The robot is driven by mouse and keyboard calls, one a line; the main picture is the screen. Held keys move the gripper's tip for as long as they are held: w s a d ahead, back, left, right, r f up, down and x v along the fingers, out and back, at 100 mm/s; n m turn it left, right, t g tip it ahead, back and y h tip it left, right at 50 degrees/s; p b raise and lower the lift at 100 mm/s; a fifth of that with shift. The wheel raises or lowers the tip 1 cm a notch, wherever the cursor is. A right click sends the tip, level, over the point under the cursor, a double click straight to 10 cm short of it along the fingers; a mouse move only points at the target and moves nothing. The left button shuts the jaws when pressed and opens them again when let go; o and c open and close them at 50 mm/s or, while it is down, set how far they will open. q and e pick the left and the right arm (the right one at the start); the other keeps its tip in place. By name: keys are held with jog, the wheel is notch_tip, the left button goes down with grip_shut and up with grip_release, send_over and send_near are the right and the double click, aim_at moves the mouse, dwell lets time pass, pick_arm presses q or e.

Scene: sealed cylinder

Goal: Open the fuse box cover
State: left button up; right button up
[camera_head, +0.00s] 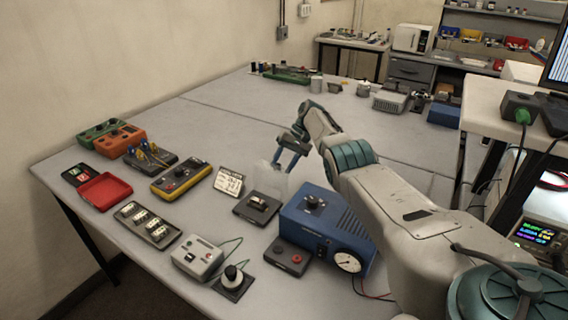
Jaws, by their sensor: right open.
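A small dark box (257,207) with a light part on top, which looks like the fuse box, sits on the grey table left of the blue power unit. A pale translucent panel (270,178), which looks like its cover, stands up at its back edge. My right gripper (286,165) is open, with its fingers pointing down at the panel's upper right. I cannot tell whether a finger touches the panel. My left gripper is out of view.
The blue unit (318,219) with a dial stands close right of the box. A red tray (103,190) lies farther left. The table behind is mostly clear.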

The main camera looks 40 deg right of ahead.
jog(key=shift+w+r, duration=0.15)
jog(key=shift+w, duration=0.05)
jog(key=b+v, duration=0.3)
jog(key=v, duration=0.4)
jog(key=shift+r, duration=0.1)
